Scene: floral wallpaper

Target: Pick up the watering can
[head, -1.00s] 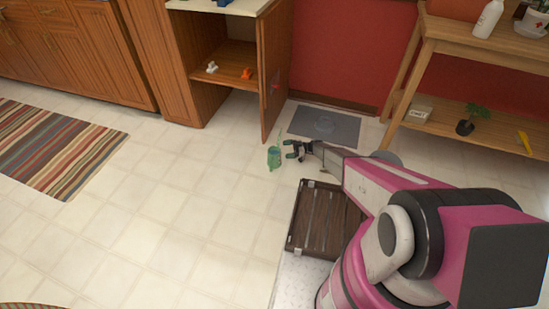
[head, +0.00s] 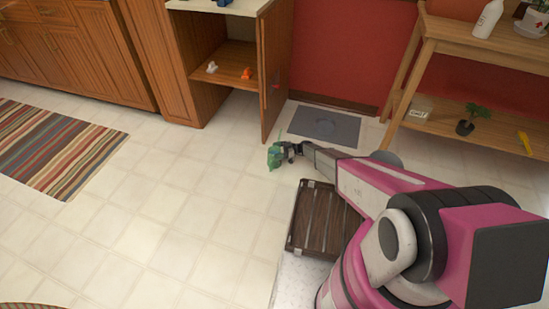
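The watering can (head: 273,160) is a small green thing on or just above the pale tiled floor, near the picture's middle, in front of the open cabinet door. My gripper (head: 280,150) reaches in from the right, and its dark fingers are at the can's right side and partly overlap it. The view is too small to tell whether the fingers are open or shut on the can, or whether the can is clear of the floor.
A dark slatted wooden crate (head: 313,232) lies below my arm. A grey mat (head: 318,124) lies behind the gripper. The open cabinet door (head: 275,75) stands close behind the can. A wooden shelf (head: 455,125) is at right. Floor to the left is clear up to the striped rug (head: 55,145).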

